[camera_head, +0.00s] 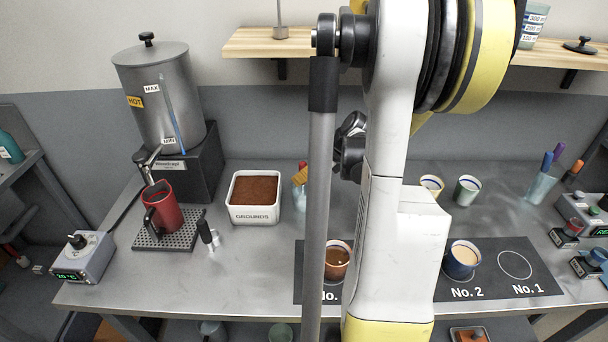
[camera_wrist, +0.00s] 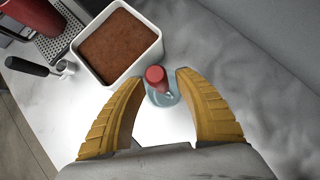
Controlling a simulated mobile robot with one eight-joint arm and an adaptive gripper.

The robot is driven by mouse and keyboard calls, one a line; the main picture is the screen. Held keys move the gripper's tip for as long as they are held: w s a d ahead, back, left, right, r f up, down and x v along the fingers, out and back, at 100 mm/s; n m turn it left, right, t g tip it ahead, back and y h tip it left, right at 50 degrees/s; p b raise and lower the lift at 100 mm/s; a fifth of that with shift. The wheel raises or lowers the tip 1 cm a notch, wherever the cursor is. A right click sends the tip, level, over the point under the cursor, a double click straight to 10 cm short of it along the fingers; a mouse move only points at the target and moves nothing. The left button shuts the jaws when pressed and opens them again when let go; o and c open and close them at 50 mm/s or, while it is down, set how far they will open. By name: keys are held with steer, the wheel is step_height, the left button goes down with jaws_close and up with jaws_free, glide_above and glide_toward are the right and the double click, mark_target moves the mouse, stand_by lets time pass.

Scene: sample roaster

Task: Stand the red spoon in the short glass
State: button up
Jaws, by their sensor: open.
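A small clear glass (camera_wrist: 168,98) stands on the counter beside the white grounds bin. The rounded red end of the red spoon (camera_wrist: 155,74) shows over the glass in the wrist view, and the spoon appears to stand in it. In the head view, the red end (camera_head: 302,164) and the bluish glass (camera_head: 299,198) show just left of my arm, partly hidden. My gripper (camera_wrist: 159,80) is open, with its yellow fingers on either side of the spoon and glass. A yellow fingertip (camera_head: 299,175) also shows in the head view. I cannot tell whether the fingers touch the spoon.
The grounds bin (camera_head: 254,213) is close on the left. A red pitcher (camera_head: 162,210) stands on a drip tray, with a dark-handled tool (camera_head: 205,228) nearby. A brown-filled cup (camera_head: 337,260) and a blue cup (camera_head: 461,260) stand on the dark mat (camera_head: 513,289).

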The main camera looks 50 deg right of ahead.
steer(key=v, duration=1.1)
steer(key=shift+s+r, duration=0.15)
steer(key=shift+r, duration=0.1)
steer(key=w+a+r+n+g, duration=0.1)
steer(key=w+a+n, duration=0.1)
steer(key=a+n, duration=0.6)
steer(key=w+a+r+n+g, duration=0.1)
steer(key=w+a+n, duration=0.2)
steer(key=a+n, duration=0.6)
steer(key=s+a+n, duration=0.2)
steer(key=a+n, duration=0.7)
steer(key=a, duration=0.1)
steer(key=s+a+n+t, duration=0.1)
steer(key=s+a+n, duration=0.1)
steer(key=a+n, duration=0.7)
steer(key=shift+s+a+f+n, duration=0.3)
steer(key=shift+s+a+f, duration=0.05)
steer(key=shift+a+f, duration=0.1)
